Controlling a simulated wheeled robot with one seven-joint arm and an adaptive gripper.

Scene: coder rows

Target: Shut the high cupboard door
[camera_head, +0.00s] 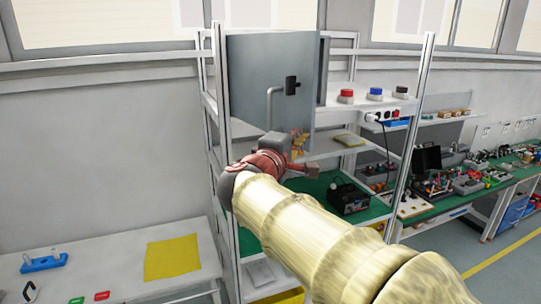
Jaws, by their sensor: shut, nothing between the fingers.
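The high cupboard door (252,75) is a grey-blue panel in the upper part of a metal shelf frame. It has a black fitting with a bent grey handle (270,106). A darker strip shows along its right edge, but how far it stands open is hard to tell. My gripper (299,143) shows as small yellow-orange fingers beyond my red wrist, in front of the door's lower right part. The fingers look close together with nothing held. My wrist and forearm hide part of the gripper and the door's lower edge. Contact with the door cannot be told.
Red, blue and black-topped buttons (375,94) stand on the shelf to the right. A black device (348,197) sits on the green lower shelf. Frame posts (411,130) flank the shelves. A table with a yellow cloth (172,258) is at lower left; a cluttered workbench is at right.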

